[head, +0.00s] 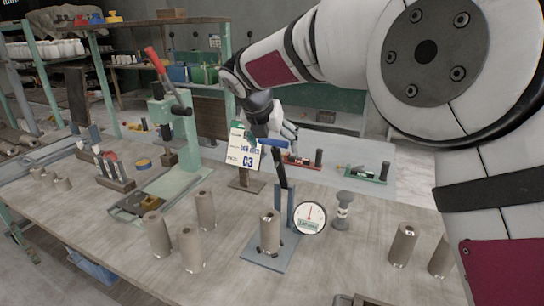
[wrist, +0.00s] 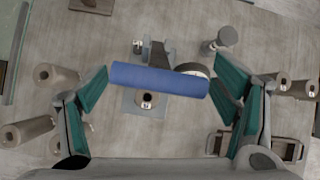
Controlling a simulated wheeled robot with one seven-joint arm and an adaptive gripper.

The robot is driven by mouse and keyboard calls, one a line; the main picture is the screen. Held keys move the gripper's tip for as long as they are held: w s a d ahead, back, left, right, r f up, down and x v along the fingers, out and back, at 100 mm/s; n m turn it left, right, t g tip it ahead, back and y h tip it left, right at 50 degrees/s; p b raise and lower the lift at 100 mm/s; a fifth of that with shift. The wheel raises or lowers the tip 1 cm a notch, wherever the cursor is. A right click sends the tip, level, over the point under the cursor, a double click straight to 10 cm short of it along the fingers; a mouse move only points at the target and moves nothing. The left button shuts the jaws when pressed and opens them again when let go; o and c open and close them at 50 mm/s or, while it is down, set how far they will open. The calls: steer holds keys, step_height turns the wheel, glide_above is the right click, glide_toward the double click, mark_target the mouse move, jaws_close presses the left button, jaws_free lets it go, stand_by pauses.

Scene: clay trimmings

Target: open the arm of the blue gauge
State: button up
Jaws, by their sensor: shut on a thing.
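The blue gauge stands on the workbench. Its blue-grey base plate (head: 262,256) carries an upright post, a white round dial (head: 310,217) with a red needle, and a clay-coloured cylinder (head: 270,232). Its dark arm (head: 281,172) points up, nearly upright, ending in a blue handle (head: 272,142). The handle (wrist: 160,79) lies crosswise in the wrist view, above the base plate and partly hiding the dial. My gripper (wrist: 160,80) is shut on the handle, with one teal-padded finger at each end. In the head view, my gripper (head: 270,128) is partly hidden by its own wrist.
Clay-coloured cylinders (head: 158,235) stand left and right of the gauge. A grey spool-shaped piece (head: 342,210) is right of the dial. A sign marked 03 (head: 243,150), a red tool (head: 300,160) and a green tool (head: 369,173) are behind. A red-handled press (head: 168,80) stands left.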

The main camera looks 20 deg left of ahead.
steer(key=shift+w+d+r+b, duration=0.2)
steer(key=shift+w+r+b, duration=0.05)
steer(key=shift+w, duration=0.45)
steer(key=shift+w+d+r+b, duration=0.2)
steer(key=shift+w+r, duration=0.05)
steer(key=shift+w, duration=0.4)
steer(key=o, duration=1.5)
steer(key=shift+a, duration=0.1)
steer(key=shift+s+r, duration=0.15)
steer(key=shift+s+r, duration=0.15)
steer(key=shift+r, duration=0.1)
steer(key=v, duration=1.1)
